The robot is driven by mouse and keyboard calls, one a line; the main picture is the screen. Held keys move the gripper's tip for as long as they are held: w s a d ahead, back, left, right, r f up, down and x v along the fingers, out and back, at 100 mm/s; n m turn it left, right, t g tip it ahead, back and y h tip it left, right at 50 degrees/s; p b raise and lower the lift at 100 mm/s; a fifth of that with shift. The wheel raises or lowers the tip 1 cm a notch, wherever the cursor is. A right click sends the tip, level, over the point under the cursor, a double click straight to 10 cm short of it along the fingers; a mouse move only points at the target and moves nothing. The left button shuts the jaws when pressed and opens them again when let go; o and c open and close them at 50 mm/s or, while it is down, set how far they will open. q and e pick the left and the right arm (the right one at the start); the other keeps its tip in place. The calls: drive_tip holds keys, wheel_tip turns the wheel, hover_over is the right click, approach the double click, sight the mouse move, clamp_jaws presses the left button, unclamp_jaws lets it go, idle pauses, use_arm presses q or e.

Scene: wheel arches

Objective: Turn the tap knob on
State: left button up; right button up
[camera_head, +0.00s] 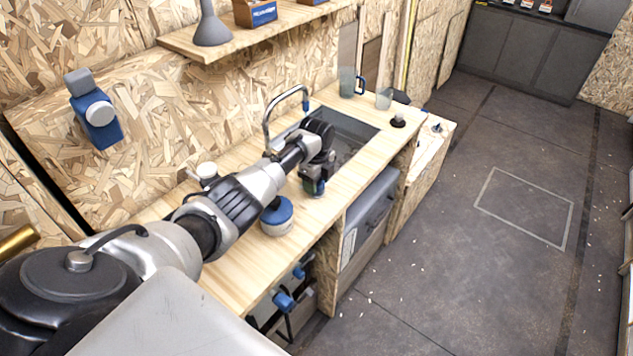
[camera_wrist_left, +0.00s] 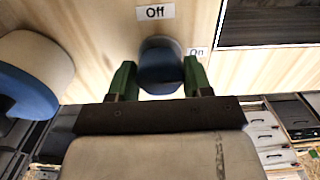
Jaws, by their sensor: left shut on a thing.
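The tap knob (camera_wrist_left: 160,64) is a blue round-topped knob on the wooden counter, seen in the left wrist view. A white "Off" label (camera_wrist_left: 155,12) lies beyond it and a white "On" label (camera_wrist_left: 197,52) lies to its right. My left gripper (camera_head: 313,187) reaches down to the counter in front of the sink. Its green fingers stand on both sides of the knob and are shut on it. In the head view the gripper mostly hides the knob. The curved metal tap (camera_head: 267,122) stands behind it at the sink. My right gripper is not in view.
The sink basin (camera_head: 362,127) lies just beyond the gripper. A blue and white round container (camera_head: 277,219) stands on the counter beside my left arm. A glass jug (camera_head: 347,82) and a cup (camera_head: 383,98) stand at the far end. The floor to the right is mostly clear.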

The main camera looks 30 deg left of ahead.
use_arm(q)
drive_tip(key=shift+r, duration=0.1)
idle(0.4)
drive_tip(key=o, duration=0.9)
wheel_tip(320, 180, up, 11)
drive_tip(key=shift+f+b, duration=0.15)
drive_tip(key=shift+b, duration=0.6)
